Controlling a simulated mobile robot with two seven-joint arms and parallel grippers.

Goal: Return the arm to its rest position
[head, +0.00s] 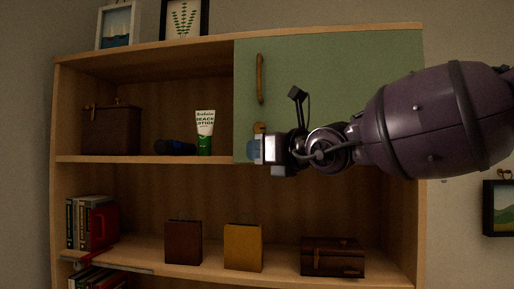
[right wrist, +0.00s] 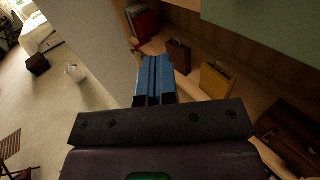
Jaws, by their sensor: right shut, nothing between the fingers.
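My right arm comes in from the right in the head view. Its gripper (head: 256,149) is in front of the lower left part of the green cabinet door (head: 335,75). In the right wrist view the blue fingers of the gripper (right wrist: 156,75) are together, with nothing between them. They point toward the shelf unit and appear to be in free space. The green door is shut and has a wooden handle (head: 260,78). My left gripper is not in view.
The wooden shelf unit (head: 190,159) holds a brown case (head: 111,130), a lotion tube (head: 204,131) and a dark blue object (head: 175,147). Below are books (head: 77,222), a brown bag (head: 183,242), a yellow bag (head: 243,247) and a chest (head: 332,257). The floor (right wrist: 50,110) at left is mostly open.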

